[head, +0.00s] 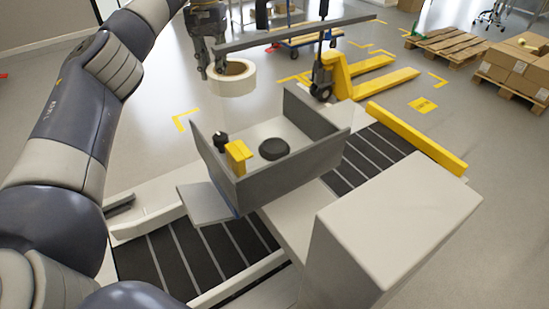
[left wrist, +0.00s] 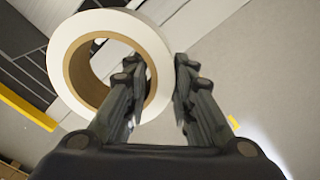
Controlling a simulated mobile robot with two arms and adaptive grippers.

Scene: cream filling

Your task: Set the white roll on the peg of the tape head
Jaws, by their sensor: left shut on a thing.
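The white roll (head: 235,86) is a wide ring with a brown cardboard core. My left gripper (head: 212,68) is shut on its wall, one finger inside the core and one outside, as the left wrist view shows for the roll (left wrist: 108,20) and gripper (left wrist: 163,80). The roll hangs in the air, apart from and up-left of the grey open-topped tape head (head: 295,170). Inside the tape head, a short black round piece (head: 273,149) looks like the peg; it stands bare. My right gripper is out of view.
A yellow block (head: 237,157) and a small black knob (head: 220,141) sit at the tape head's left side. A long grey bar (head: 290,34) crosses above, close to the gripper. A large grey box (head: 400,220) stands in front right. A yellow pallet jack (head: 345,75) is behind.

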